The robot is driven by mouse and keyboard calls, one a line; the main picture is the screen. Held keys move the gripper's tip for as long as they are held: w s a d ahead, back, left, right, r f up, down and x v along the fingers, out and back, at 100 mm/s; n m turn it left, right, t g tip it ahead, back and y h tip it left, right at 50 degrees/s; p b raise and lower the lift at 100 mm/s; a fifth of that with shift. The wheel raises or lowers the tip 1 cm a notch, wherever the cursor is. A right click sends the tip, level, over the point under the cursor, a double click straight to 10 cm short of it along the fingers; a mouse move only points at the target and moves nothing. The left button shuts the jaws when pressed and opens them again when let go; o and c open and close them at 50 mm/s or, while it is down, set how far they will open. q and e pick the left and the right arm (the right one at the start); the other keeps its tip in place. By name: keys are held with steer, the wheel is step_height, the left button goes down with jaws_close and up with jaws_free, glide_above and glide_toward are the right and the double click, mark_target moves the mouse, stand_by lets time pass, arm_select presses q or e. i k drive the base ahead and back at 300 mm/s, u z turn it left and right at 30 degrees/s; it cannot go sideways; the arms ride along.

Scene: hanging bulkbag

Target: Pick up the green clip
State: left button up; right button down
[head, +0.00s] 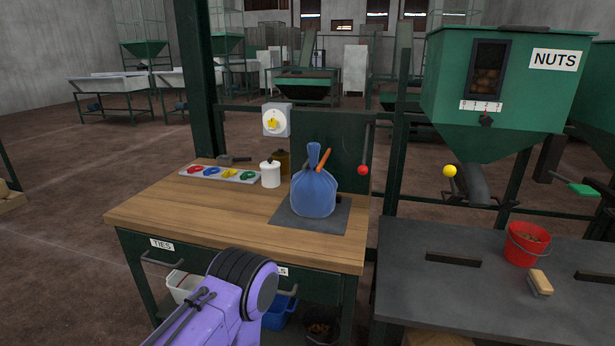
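The green clip (248,176) lies at the right end of a pale tray (186,170) on the wooden workbench (150,212). A red clip (195,169), a blue clip (212,171) and a yellow clip (230,173) lie in a row to its left. One of my purple arms reaches up from the bottom of the head view, in front of the bench's front edge. No gripper fingers show, so neither gripper can be seen.
A white jar (270,174) stands just right of the tray. A tied blue bag (313,193) with an orange piece at its neck stands on a dark mat (285,216). A dark-handled tool (233,159) lies behind the tray. The bench's front left is clear.

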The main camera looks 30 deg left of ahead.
mark_target(243, 176)
steer(key=z, duration=2.15)
steer(key=k, duration=1.7)
steer(key=u, duration=2.05)
steer(key=i, duration=0.2)
